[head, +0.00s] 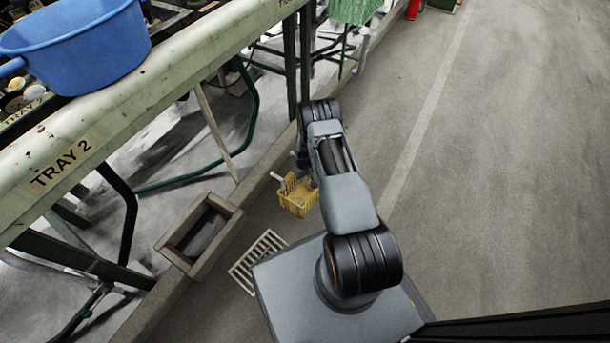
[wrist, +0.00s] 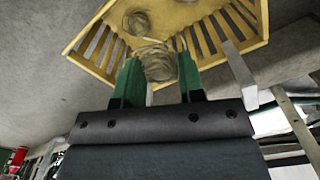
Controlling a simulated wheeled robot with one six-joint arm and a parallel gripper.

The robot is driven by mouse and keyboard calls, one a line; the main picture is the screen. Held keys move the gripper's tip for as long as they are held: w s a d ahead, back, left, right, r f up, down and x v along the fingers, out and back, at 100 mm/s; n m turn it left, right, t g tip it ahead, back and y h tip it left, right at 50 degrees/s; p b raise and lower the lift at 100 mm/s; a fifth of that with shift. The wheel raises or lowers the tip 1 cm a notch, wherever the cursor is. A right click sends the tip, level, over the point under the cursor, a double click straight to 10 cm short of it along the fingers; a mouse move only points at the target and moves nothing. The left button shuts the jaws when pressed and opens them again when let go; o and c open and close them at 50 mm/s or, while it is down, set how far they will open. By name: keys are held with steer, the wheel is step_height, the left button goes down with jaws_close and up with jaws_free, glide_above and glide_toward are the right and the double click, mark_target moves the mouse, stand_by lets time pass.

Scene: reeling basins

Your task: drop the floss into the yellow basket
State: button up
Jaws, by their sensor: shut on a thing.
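The yellow basket (head: 297,196) stands on the floor below my arm in the head view. In the wrist view the basket (wrist: 257,14) fills the upper part, with slatted sides. My gripper (wrist: 158,76) is shut on a tan, stringy clump of floss (wrist: 160,62), held between its two green fingers. The floss overlaps the basket in the wrist view; its exact height relative to the rim cannot be told. Another tan clump (wrist: 138,22) shows within the basket. In the head view my arm hides the gripper's fingers and the floss.
A long bench edge labelled TRAY 2 (head: 62,166) runs along the left, with a blue basin (head: 75,45) on it. A floor trough (head: 200,232) and a pale grate (head: 257,262) lie near the basket. The floor at right is open.

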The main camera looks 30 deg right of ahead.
steer(key=o, duration=1)
steer(key=shift+c, duration=0.2)
steer(key=shift+r, duration=0.1)
step_height(320, 180, up, 14)
steer(key=p, duration=0.5)
